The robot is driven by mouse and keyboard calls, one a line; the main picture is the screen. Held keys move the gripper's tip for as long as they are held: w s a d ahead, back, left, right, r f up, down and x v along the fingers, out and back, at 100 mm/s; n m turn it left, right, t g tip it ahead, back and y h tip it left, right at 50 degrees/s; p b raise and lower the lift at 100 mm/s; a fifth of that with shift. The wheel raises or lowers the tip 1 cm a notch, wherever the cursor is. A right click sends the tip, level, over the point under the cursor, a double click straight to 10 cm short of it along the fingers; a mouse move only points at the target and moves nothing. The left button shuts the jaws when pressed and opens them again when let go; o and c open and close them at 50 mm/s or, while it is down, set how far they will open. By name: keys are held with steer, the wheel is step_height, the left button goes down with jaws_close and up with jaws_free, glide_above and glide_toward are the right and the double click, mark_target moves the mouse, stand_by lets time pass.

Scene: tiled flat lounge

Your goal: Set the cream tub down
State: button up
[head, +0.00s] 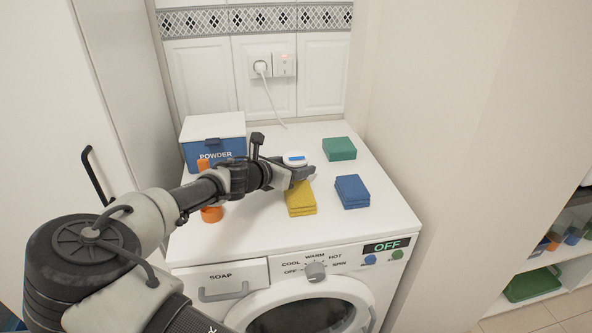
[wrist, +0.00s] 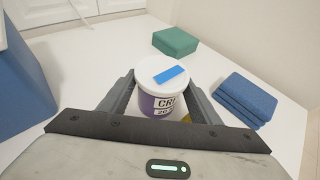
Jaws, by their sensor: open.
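The cream tub (wrist: 161,88) has a white lid with a blue patch and a purple label with part of the lettering showing. It stands upright on the white top of the washing machine (head: 255,215). In the head view only its lid (head: 295,157) shows clearly, just past my gripper (head: 300,174). In the wrist view my gripper (wrist: 165,108) has one finger on each side of the tub. The fingers are open, and the tub's lower part is partly hidden by my gripper.
A yellow sponge stack (head: 300,199) lies just in front of my gripper. A blue stack (head: 352,191) and a green one (head: 339,148) lie to the right. A blue POWDER box (head: 214,148) and an orange object (head: 211,214) are to the left. The front of the top is clear.

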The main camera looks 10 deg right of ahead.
steer(key=shift+w+d+f, duration=0.1)
steer(key=shift+w+d, duration=0.05)
steer(key=shift+w, duration=0.05)
steer(key=c, duration=0.9)
